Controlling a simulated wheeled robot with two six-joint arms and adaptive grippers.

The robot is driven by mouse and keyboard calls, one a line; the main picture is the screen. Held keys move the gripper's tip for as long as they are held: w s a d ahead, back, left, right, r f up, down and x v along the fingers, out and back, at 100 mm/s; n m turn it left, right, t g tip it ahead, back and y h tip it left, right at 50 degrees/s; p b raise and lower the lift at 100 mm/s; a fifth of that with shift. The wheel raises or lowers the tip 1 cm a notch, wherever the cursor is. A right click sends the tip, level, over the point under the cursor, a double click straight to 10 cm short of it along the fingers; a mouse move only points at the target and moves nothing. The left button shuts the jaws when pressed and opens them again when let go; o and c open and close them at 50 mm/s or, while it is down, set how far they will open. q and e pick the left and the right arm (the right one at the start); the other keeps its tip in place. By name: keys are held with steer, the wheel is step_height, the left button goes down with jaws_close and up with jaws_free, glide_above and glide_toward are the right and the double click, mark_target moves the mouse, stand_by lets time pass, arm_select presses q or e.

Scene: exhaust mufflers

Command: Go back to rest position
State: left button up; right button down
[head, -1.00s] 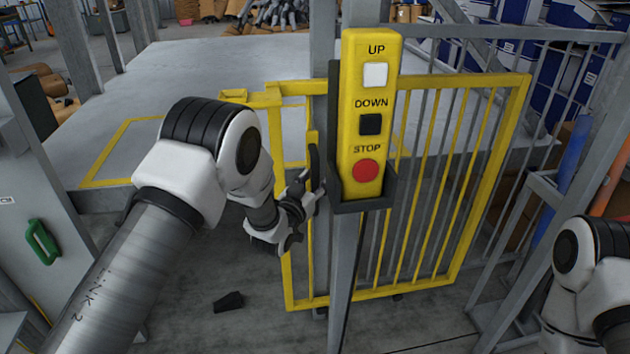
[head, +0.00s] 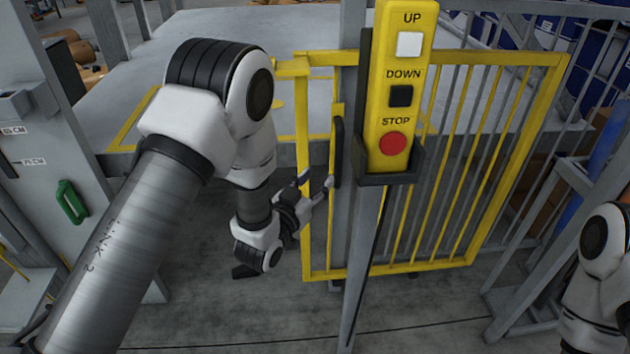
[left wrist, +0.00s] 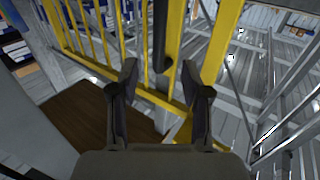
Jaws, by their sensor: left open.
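My left gripper (head: 316,187) is open, with nothing seen between its fingers. It is just left of the yellow gate (head: 306,225), near the lower end of the gate's dark handle (head: 338,150). In the left wrist view the open fingers (left wrist: 159,70) point toward the gate bars, and the handle (left wrist: 160,35) shows beyond and between the fingertips. I cannot tell whether a finger touches the gate. My right arm shows at the right edge, but its gripper is out of view.
A yellow control box (head: 396,165) with UP, DOWN and STOP buttons stands on a grey post (head: 362,255) right of my left gripper. A raised grey platform (head: 300,30) lies behind the gate. A grey cabinet (head: 40,150) is at left. Floor below the gripper looks clear.

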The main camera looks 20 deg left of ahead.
arm_select(q)
steer(key=s+a+f+n+g+y, duration=0.15)
steer(key=s+f+g, duration=0.45)
steer(key=s+f, duration=0.6)
steer(key=s+a+f+n+g+y, duration=0.1)
steer(key=s+a+f+g, duration=0.3)
steer(key=s+f, duration=0.8)
steer(key=s+f+g, duration=0.5)
steer(key=s+g, duration=0.2)
steer(key=s, duration=0.4)
step_height(320, 180, up, 17)
steer(key=s+p, duration=0.1)
steer(key=p, duration=1.6)
steer(key=shift+s+g+y, duration=0.35)
steer(key=shift+s+g, duration=0.05)
